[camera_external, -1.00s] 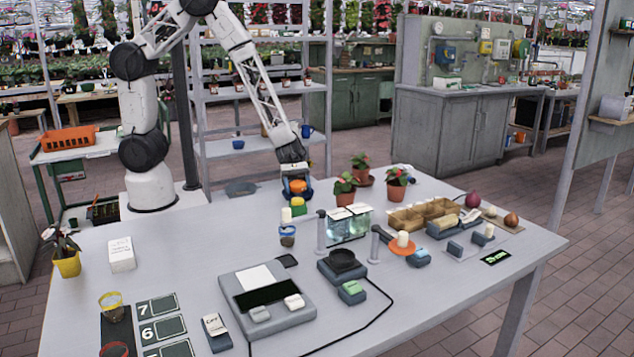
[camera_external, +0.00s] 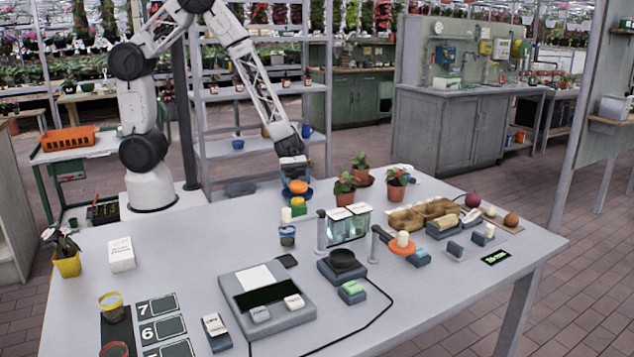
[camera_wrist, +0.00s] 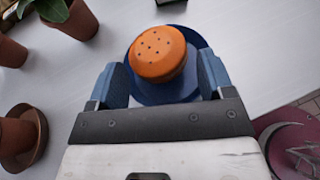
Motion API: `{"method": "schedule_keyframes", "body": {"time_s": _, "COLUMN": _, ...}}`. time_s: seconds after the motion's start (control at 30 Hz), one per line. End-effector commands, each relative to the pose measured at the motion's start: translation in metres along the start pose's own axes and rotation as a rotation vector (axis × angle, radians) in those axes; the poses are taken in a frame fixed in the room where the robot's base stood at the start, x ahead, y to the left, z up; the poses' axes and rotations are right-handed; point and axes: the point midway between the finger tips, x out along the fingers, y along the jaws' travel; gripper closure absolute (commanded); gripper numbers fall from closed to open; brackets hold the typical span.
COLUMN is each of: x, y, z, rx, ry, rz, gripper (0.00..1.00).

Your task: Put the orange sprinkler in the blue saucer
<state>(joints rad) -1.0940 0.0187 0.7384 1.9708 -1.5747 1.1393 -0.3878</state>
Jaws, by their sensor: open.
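The orange sprinkler (camera_wrist: 158,53), a rounded top with small dark holes, shows between the two blue fingers of my gripper (camera_wrist: 162,70) in the wrist view. The blue saucer (camera_wrist: 196,38) shows around and beneath it, and the sprinkler appears to sit in it. In the external view the sprinkler (camera_external: 298,186) is just below my gripper (camera_external: 293,167), with the saucer's blue rim (camera_external: 309,194) beside it at the back of the table. The fingers are open, one on each side of the sprinkler, with gaps visible. The sprinkler's base is hidden.
Potted red-flowered plants (camera_external: 345,185) stand close to the right of the saucer. The table's (camera_external: 190,250) left middle is clear.

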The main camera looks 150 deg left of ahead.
Motion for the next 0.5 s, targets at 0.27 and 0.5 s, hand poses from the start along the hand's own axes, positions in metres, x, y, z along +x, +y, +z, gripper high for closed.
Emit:
{"method": "schedule_keyframes", "body": {"time_s": 0.27, "x": -0.029, "y": 0.001, "z": 0.000, "rx": 0.001, "ry": 0.001, "rz": 0.002, "gripper": 0.25}}
{"method": "schedule_keyframes", "body": {"time_s": 0.5, "x": -0.040, "y": 0.000, "z": 0.000, "rx": 0.000, "ry": 0.000, "rz": 0.001, "gripper": 0.25}}
